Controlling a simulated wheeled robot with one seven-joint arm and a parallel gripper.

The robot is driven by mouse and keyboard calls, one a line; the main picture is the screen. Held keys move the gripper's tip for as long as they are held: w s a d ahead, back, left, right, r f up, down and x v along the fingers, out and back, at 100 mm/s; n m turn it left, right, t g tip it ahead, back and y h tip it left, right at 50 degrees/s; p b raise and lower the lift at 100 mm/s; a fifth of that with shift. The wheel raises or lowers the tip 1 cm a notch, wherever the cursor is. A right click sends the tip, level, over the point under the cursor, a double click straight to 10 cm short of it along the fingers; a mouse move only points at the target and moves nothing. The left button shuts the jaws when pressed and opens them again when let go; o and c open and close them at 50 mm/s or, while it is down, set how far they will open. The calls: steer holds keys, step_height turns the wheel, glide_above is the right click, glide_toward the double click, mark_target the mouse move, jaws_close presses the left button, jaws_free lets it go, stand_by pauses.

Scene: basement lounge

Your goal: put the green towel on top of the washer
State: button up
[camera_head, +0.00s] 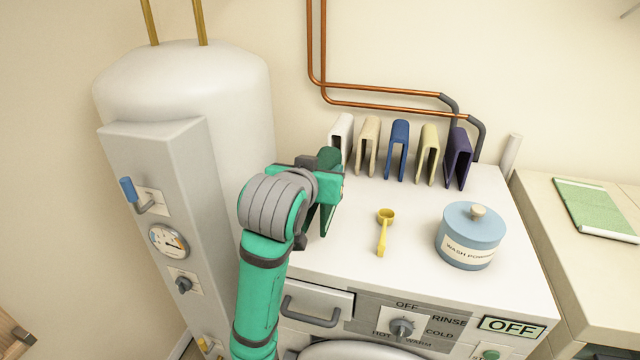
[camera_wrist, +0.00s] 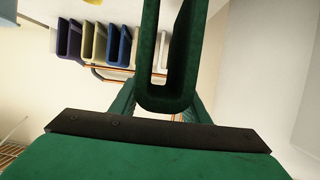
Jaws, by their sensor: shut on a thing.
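The green towel (camera_head: 328,159) is dark green and folded into an upside-down U. My gripper (camera_head: 322,184) is shut on it over the left part of the washer top. My gripper and arm hide part of the towel. In the wrist view the towel (camera_wrist: 166,98) stands out between the teal fingers. The washer (camera_head: 345,262) is white, with a dial and an OFF display on its front. I cannot tell whether the towel's lower edge touches the washer top or hangs just above it.
Several folded towels (camera_head: 398,150) stand in a row along the washer's back. A yellow scoop (camera_head: 384,230) and a blue wash powder jar (camera_head: 469,240) are on the washer top. A white boiler (camera_head: 185,95) stands left. A counter (camera_head: 545,215) with a green-covered item is right.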

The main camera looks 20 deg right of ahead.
steer(key=shift+w+a+f, duration=0.1)
steer(key=shift+w+f, duration=0.15)
steer(key=shift+f, duration=0.05)
steer(key=shift+w+f, duration=0.1)
steer(key=shift+f, duration=1.7)
steer(key=o, duration=1.2)
steer(key=shift+c, duration=0.2)
steer(key=v, duration=1.2)
